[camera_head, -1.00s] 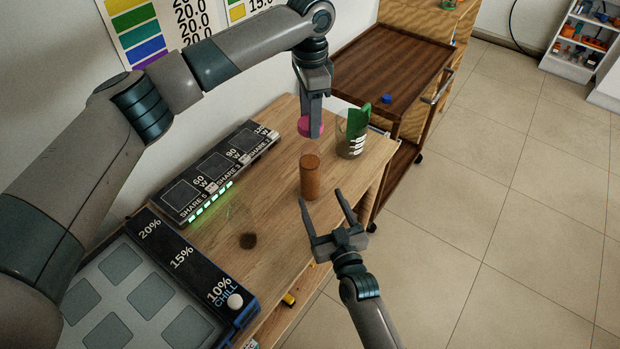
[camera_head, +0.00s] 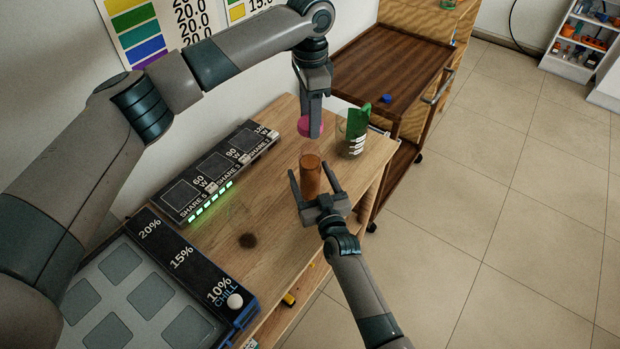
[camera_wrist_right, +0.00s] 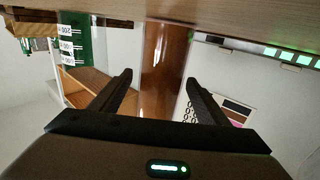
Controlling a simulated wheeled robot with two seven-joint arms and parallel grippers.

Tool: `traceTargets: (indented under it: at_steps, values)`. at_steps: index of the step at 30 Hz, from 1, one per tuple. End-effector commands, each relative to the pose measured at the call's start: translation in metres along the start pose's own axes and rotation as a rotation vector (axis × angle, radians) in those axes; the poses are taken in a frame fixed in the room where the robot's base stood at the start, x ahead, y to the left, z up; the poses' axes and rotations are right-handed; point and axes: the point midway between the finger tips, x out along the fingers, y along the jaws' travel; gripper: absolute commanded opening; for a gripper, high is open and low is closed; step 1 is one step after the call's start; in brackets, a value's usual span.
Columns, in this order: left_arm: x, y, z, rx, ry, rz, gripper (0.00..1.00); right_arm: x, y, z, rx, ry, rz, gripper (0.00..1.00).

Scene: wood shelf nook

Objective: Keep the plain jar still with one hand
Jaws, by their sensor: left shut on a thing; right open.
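The plain jar (camera_head: 310,172) is a brown cylinder standing upright on the wooden table. In the right wrist view the jar (camera_wrist_right: 165,50) shows between my right gripper's fingers (camera_wrist_right: 159,77), with the table along the top. My right gripper (camera_head: 309,168) is open, one finger on each side of the jar; I cannot tell whether either finger touches it. My left gripper (camera_head: 313,112) points down above and behind the jar, shut on a pink round thing (camera_head: 311,126). Its fingers hide part of the pink thing.
A clear beaker with white labels (camera_head: 353,146) and a green thing (camera_head: 358,121) stands behind the jar to the right. A black panel (camera_head: 215,170) lies along the wall. A tray device (camera_head: 150,270) is at front left. A brown cart (camera_head: 390,72) stands behind.

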Motion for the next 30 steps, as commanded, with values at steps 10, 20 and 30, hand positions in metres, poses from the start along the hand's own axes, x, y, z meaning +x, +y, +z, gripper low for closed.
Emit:
traceTargets:
  at_steps: [10, 20, 30]
  values:
    - [0.000, 0.000, 0.000, 0.000, 0.000, 0.000, 0.25, 0.000, 0.000, 0.000, 0.000, 0.000, 0.000, 0.22]
    - [0.015, 0.001, 0.000, 0.000, 0.000, 0.002, 0.25, 0.000, 0.000, 0.000, 0.000, 0.000, 0.000, 0.07]
    - [0.049, 0.000, 0.001, 0.000, -0.001, 0.000, 0.25, 0.000, 0.000, 0.000, 0.000, 0.000, 0.000, 0.07]
